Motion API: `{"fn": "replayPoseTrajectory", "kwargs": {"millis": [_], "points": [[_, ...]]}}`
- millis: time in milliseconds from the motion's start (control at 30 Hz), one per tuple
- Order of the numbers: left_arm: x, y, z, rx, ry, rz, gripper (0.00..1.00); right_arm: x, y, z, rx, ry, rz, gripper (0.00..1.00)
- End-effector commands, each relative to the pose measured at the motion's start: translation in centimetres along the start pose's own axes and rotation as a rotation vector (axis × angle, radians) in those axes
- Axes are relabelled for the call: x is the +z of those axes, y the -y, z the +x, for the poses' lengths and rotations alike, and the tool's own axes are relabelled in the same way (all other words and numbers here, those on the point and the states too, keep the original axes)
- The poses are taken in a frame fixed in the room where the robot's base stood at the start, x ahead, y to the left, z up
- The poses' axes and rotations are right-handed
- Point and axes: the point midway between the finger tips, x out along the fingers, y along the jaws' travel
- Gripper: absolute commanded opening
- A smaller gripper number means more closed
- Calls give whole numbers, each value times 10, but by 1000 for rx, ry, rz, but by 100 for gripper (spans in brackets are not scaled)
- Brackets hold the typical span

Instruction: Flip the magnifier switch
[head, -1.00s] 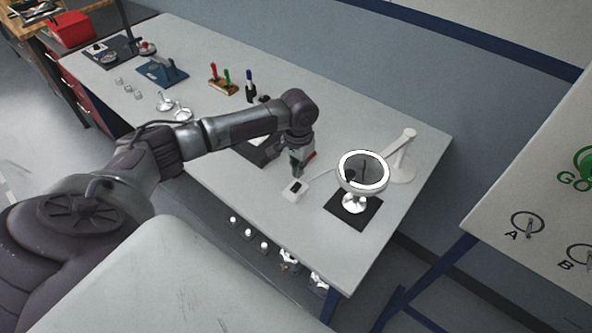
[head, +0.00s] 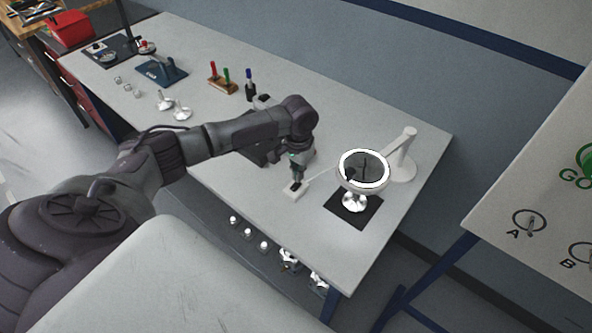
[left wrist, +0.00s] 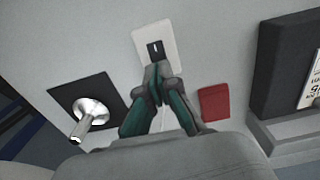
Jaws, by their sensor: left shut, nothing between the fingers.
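The magnifier switch is a small white box (head: 293,191) on the table, with a black rocker; it also shows in the left wrist view, where the black rocker (left wrist: 155,48) lies just beyond my fingertips. My left gripper (head: 296,180) is shut and empty, pointing down at the switch. In the left wrist view its fingertips (left wrist: 157,72) sit at the rocker's lower edge; I cannot tell whether they touch it. The magnifier (head: 363,169) has a bright white ring around its lens and a white stand. My right gripper is not in view.
A shiny metal housing (head: 354,201) stands on a black mat (head: 341,211) below the magnifier. A red flat piece (left wrist: 214,103) and a dark block (left wrist: 284,72) are beside the gripper.

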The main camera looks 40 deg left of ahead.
Motion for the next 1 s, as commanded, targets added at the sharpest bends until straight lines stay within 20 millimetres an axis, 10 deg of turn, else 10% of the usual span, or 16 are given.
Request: {"fn": "replayPoseTrajectory", "kwargs": {"millis": [1000], "points": [[0, 0, 6, 0, 0, 0, 0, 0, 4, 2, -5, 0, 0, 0]]}}
